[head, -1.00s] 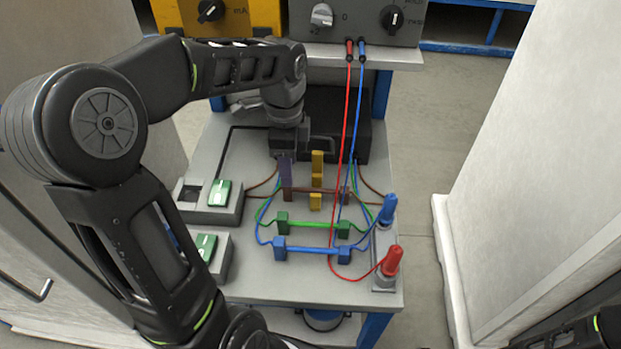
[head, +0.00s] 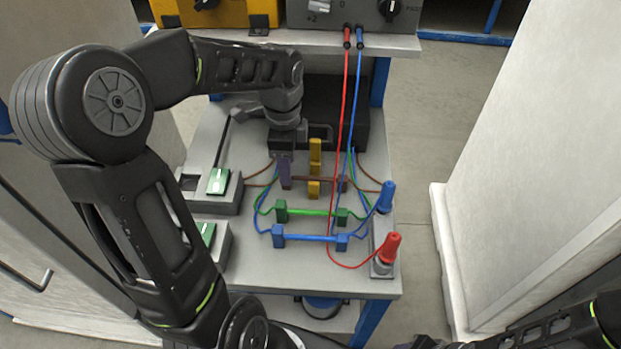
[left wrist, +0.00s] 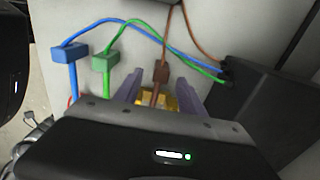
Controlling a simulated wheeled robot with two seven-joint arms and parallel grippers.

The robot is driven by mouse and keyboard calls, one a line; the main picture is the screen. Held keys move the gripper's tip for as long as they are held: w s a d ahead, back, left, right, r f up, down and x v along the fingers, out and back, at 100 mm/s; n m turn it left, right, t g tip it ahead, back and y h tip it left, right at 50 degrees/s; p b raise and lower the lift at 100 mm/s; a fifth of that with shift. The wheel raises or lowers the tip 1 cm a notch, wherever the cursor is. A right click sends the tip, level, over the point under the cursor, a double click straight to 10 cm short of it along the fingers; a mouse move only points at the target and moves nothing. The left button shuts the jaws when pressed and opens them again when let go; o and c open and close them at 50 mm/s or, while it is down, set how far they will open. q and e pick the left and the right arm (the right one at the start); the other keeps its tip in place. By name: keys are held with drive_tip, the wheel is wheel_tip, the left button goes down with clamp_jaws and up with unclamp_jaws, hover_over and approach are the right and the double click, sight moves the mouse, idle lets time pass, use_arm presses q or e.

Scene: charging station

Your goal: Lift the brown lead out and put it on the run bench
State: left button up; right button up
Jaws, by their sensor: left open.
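The brown lead (head: 328,181) crosses the grey bench top behind the green and blue leads, with a brown end block (head: 343,184) on its right. Its left end block (left wrist: 161,72) shows in the left wrist view and is hidden by my finger in the head view. My right gripper is out of view. Which surface is the run bench is unclear.
The green lead (head: 305,212) and blue lead (head: 308,237) lie in front. Red and blue cables hang from the instrument (head: 365,20) to a red plug (head: 390,247) and a blue plug (head: 387,197). A black box (head: 320,105) stands behind. Green-topped units sit left.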

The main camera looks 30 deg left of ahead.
use_arm(q)
wheel_tip(320, 180, down, 4)
drive_tip(key=shift+a+f, duration=0.1)
drive_tip(key=shift+f, duration=0.15)
idle(0.5)
clamp_jaws()
idle(0.3)
